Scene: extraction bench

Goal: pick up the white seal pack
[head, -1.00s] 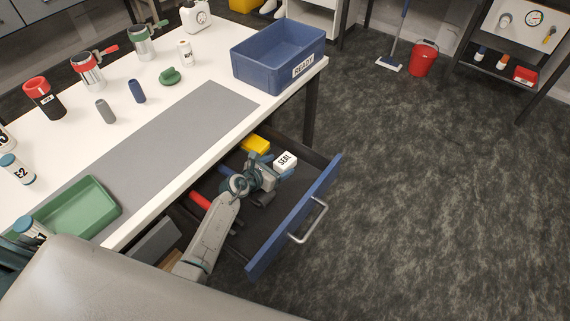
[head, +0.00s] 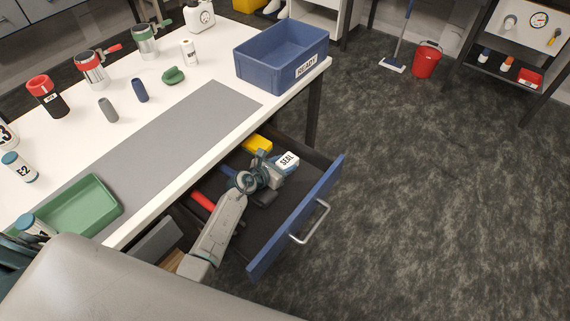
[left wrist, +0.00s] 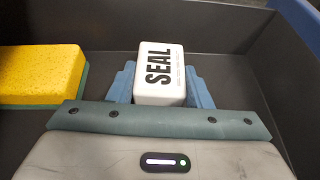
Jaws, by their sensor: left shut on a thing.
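The white seal pack (head: 287,160) is a small white block with black SEAL lettering. It is in the open blue-fronted drawer (head: 300,222) under the bench. My left gripper (head: 279,167) reaches into the drawer and is shut on the pack. In the left wrist view the pack (left wrist: 159,72) sits between the two blue fingers (left wrist: 160,88), one on each side. I cannot tell whether the pack still touches the drawer floor.
A yellow sponge (head: 257,144) lies beside the pack in the drawer, and a red-handled item (head: 203,201) lies nearer the front left. The bench holds a blue READY bin (head: 281,57), a grey mat (head: 165,140) and a green tray (head: 80,208).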

